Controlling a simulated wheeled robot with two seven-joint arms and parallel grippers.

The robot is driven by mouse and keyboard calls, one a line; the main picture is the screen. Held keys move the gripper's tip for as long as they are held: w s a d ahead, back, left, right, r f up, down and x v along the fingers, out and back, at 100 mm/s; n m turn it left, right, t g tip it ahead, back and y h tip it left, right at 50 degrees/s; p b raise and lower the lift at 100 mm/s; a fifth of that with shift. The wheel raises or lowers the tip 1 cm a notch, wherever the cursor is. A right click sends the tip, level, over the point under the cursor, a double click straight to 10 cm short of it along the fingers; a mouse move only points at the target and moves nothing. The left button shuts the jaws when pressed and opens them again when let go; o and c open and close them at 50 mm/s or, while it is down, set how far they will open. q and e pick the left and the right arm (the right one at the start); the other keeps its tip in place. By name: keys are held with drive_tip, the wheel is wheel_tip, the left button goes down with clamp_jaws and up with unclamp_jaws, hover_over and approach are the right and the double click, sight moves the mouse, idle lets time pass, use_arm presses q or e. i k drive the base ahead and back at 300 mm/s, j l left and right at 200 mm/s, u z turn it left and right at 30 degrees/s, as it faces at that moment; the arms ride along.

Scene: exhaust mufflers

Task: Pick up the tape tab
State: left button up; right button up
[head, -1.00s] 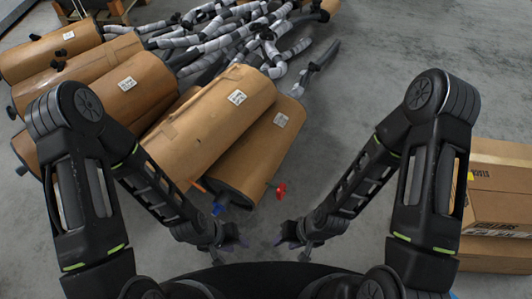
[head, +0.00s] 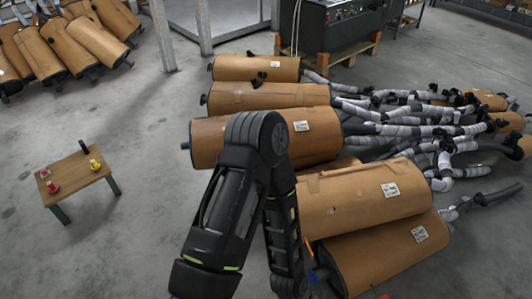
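I cannot single out the tape tab for certain. Brown paper-wrapped mufflers (head: 365,200) lie in a pile at the centre and right, with white labels on them. A small orange piece (head: 293,213) shows at the near end of one muffler, partly behind my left arm. A blue piece (head: 317,276) and a bit of red show low in the picture near the lowest muffler. My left arm stands in front of the pile, its forearm running down out of the picture. Neither of my grippers is in view.
A small wooden table (head: 76,181) with green legs stands at left, holding red and yellow items and a black upright one. More mufflers (head: 60,45) lie at upper left. A dark machine (head: 335,22) stands on a pallet behind. Grey floor is free between table and pile.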

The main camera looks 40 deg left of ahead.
sight(45, 174)
drive_tip(key=u, duration=2.9)
drive_tip(key=i+j+u, duration=0.3)
drive_tip(key=i+u, duration=0.15)
drive_tip(key=i, duration=0.2)
drive_tip(key=i+j+u, duration=0.1)
drive_tip(key=i+u, duration=0.35)
drive_tip(key=i, duration=0.2)
drive_tip(key=i+z, duration=0.15)
drive_tip(key=i, duration=0.35)
drive_tip(key=i+j+z, duration=0.15)
drive_tip(key=i, duration=0.35)
drive_tip(key=i+j+z, duration=0.15)
drive_tip(key=i, duration=0.3)
drive_tip(key=i+z, duration=0.25)
drive_tip(key=z, duration=0.2)
drive_tip(key=i+j+z, duration=0.2)
drive_tip(key=z, duration=0.25)
drive_tip(key=i+j+z, duration=0.25)
drive_tip(key=z, duration=0.2)
drive_tip(key=i+j+z, duration=0.15)
drive_tip(key=z, duration=0.3)
drive_tip(key=i+j+z, duration=0.1)
drive_tip(key=j+z, duration=0.35)
drive_tip(key=i+j+z, duration=0.15)
drive_tip(key=j+z, duration=0.75)
drive_tip(key=i+j, duration=0.1)
drive_tip(key=i, duration=0.4)
